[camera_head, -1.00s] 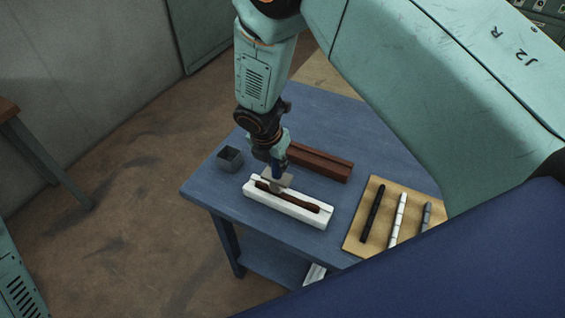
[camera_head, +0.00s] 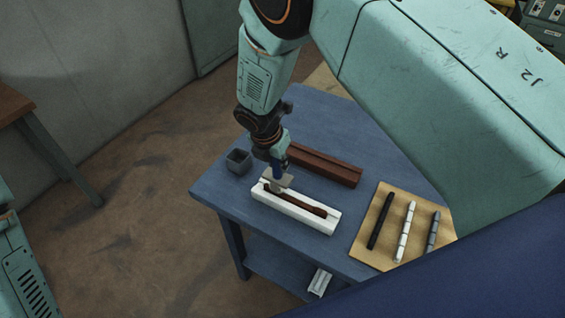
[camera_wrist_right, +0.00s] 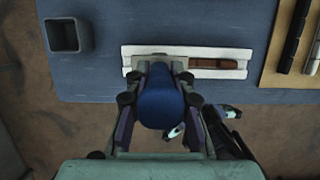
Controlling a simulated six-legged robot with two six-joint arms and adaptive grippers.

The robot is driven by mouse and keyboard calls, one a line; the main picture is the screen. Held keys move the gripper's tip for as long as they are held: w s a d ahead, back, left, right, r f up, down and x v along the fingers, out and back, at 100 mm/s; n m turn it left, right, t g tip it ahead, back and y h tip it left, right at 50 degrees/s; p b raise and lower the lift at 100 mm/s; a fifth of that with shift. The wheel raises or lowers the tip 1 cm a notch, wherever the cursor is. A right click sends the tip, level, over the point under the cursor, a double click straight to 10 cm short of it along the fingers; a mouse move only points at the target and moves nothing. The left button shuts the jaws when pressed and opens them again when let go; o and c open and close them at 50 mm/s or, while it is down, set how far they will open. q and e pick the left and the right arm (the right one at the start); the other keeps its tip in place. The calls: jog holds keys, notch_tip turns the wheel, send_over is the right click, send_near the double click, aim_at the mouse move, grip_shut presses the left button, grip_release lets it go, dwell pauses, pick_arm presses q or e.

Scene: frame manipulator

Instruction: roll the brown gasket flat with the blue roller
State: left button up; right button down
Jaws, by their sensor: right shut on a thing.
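The brown gasket (camera_head: 312,208) lies along the groove of a white frame piece (camera_head: 328,227) on the blue table. In the right wrist view the gasket (camera_wrist_right: 214,63) shows to the right of the roller. My right gripper (camera_head: 277,163) is shut on the blue roller (camera_wrist_right: 159,97), whose blue handle fills the space between the fingers. The roller's pale head (camera_head: 279,180) is over the left end of the gasket; whether it presses on it is hard to tell. My left gripper is not in view.
A dark red-brown frame piece (camera_head: 325,166) lies behind the white one. A grey open box (camera_head: 238,161) stands to the left. A tan board (camera_head: 374,254) with black, white and grey strips lies at right. The table's front edge is close.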

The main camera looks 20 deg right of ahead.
jog(key=shift+w+a, duration=0.35)
jog(key=shift+f, duration=0.1)
jog(key=shift+w+a, duration=1.05)
jog(key=shift+w, duration=0.15)
notch_tip(320, 180, up, 6)
jog(key=shift+r, duration=0.2)
